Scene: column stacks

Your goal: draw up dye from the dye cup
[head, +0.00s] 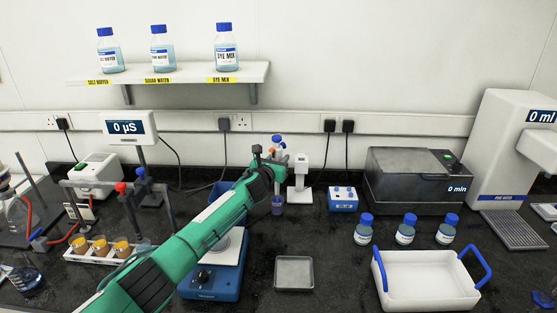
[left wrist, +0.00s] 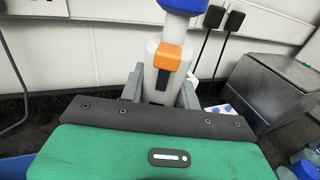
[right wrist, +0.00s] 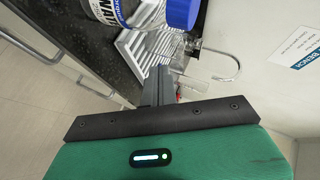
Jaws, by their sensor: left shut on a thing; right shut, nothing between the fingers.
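My left gripper (head: 270,163) is shut on a pipette (head: 277,142) with a blue top. In the left wrist view the pipette (left wrist: 168,57) has a white body and an orange part, and it stands between the two grey fingers. The dye cup (head: 278,207) is a small clear cup with bluish content on the bench, just below the gripper. The lower pipette is partly hidden, so I cannot tell whether its tip is inside the cup. My right gripper (right wrist: 160,88) is shut and empty, and shows only in the right wrist view.
A white stand (head: 300,181) is right of the pipette. A blue scale (head: 213,277) lies under my left arm. A metal tray (head: 294,272), blue-capped bottles (head: 405,231) and a white bin (head: 428,287) are to the right. A bottle (right wrist: 125,12) is near my right gripper.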

